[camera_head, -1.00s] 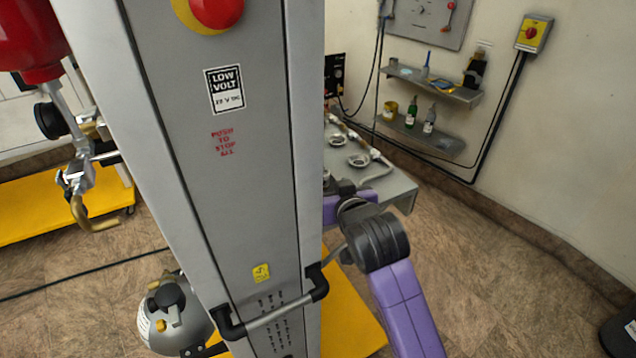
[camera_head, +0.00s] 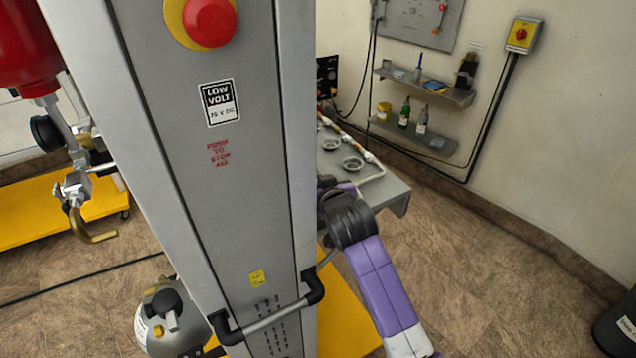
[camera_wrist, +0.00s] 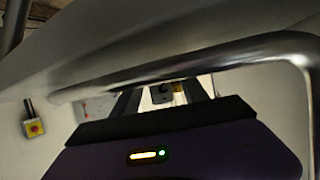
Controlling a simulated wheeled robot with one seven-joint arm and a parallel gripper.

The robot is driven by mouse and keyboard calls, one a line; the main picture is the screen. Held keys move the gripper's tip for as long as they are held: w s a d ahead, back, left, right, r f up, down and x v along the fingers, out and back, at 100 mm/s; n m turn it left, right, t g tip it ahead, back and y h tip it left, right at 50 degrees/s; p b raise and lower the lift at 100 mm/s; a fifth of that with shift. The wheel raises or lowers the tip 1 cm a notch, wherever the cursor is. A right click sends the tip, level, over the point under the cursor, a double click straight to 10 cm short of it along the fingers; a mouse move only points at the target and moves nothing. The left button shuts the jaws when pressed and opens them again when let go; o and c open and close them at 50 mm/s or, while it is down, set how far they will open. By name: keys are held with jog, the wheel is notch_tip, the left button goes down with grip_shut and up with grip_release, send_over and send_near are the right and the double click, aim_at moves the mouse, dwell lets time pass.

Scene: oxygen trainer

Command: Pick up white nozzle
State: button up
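I cannot make out a white nozzle for certain in either view. A grey workbench (camera_head: 388,195) stands behind the tall grey cabinet, with round fittings (camera_head: 352,164) and a pipe with pale ends on it. My purple arm reaches past the cabinet's right side, and the cabinet hides my gripper in the head view. In the wrist view my gripper (camera_wrist: 161,95) has its two dark fingers apart. A dark, boxy thing shows between them, too unclear to name, and I see nothing held. A blurred grey bar crosses close above the fingers.
The tall grey cabinet (camera_head: 225,190), with a red stop button (camera_head: 209,22) and a handle (camera_head: 275,318), blocks much of the view. Shelves (camera_head: 425,86) with bottles hang on the wall beside a yellow switch box (camera_head: 522,35).

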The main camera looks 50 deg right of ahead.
grip_shut()
notch_tip(320, 180, up, 20)
dwell(0.7)
